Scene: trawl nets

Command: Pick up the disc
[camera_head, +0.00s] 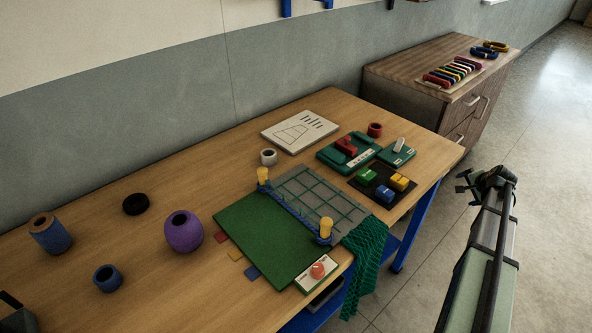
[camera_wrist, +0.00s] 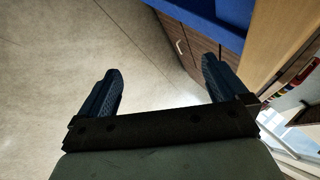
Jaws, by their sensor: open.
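A flat, black, round disc (camera_head: 136,204) lies on the left part of the wooden table in the head view, near the wall, with clear wood around it. A flat orange round piece (camera_head: 318,270) lies on a small white card at the green board's front corner. My gripper (camera_head: 464,182) is at the right in the head view, over the floor beyond the table's right side, far from the black disc. In the wrist view its two dark blue fingers (camera_wrist: 160,68) stand wide apart with nothing between them. The disc does not show in the wrist view.
A purple float (camera_head: 184,231), a blue ring (camera_head: 107,278) and a blue-brown spool (camera_head: 50,235) stand around the disc. A green board (camera_head: 262,240) with yellow-topped posts and net fills the table's middle. A wooden cabinet (camera_head: 412,95) stands behind right.

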